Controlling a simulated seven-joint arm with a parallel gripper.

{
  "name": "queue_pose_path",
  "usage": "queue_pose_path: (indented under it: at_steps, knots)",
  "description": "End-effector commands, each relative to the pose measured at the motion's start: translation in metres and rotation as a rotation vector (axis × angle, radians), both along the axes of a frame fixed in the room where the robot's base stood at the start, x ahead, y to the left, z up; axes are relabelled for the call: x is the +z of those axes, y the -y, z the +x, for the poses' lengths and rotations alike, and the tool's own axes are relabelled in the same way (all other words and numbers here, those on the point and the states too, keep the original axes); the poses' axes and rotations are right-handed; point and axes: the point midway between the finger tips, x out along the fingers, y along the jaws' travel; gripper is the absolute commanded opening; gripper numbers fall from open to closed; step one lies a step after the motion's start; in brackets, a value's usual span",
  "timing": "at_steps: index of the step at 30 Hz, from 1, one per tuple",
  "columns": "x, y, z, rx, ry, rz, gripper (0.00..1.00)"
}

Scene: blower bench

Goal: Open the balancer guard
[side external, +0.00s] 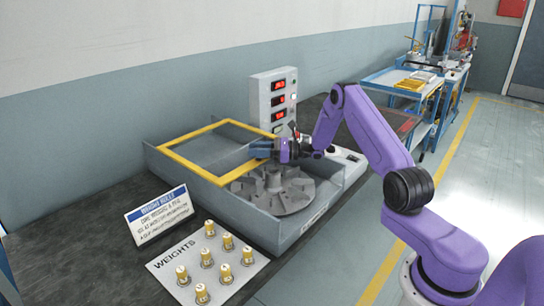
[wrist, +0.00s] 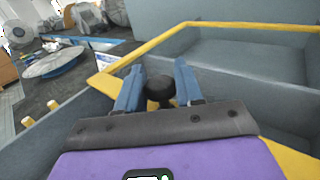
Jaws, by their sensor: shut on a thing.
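The balancer guard (side external: 177,160) is a yellow-edged frame with a see-through middle, lying over the rear left part of the grey balancer box (side external: 265,229). In the wrist view its yellow frame (wrist: 235,26) crosses the picture. The finned grey rotor (side external: 273,191) shows uncovered in the front right part of the box. My gripper (side external: 278,149) is at the guard's right edge. In the wrist view the blue fingers of my gripper (wrist: 158,78) are shut on a dark round knob (wrist: 159,92). The knob's base is hidden.
A control box with red displays (side external: 273,98) stands behind the balancer. In front are a sign (side external: 158,214) and a weights board (side external: 238,284) with several brass weights. Blue carts (side external: 405,82) stand at the far right.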

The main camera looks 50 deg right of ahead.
Motion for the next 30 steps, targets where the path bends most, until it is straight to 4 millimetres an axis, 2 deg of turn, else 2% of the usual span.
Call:
queue_pose_path:
  at_steps: [3,15,24,30]
  knots:
    - [0.005,-0.001,0.022,0.004,0.016,0.002,0.00]
    - [0.006,-0.002,0.076,0.005,0.017,0.003,0.00]
    - [0.006,-0.002,0.103,0.004,0.016,0.004,0.00]
    - [0.006,-0.001,0.113,0.003,0.015,0.004,0.00]
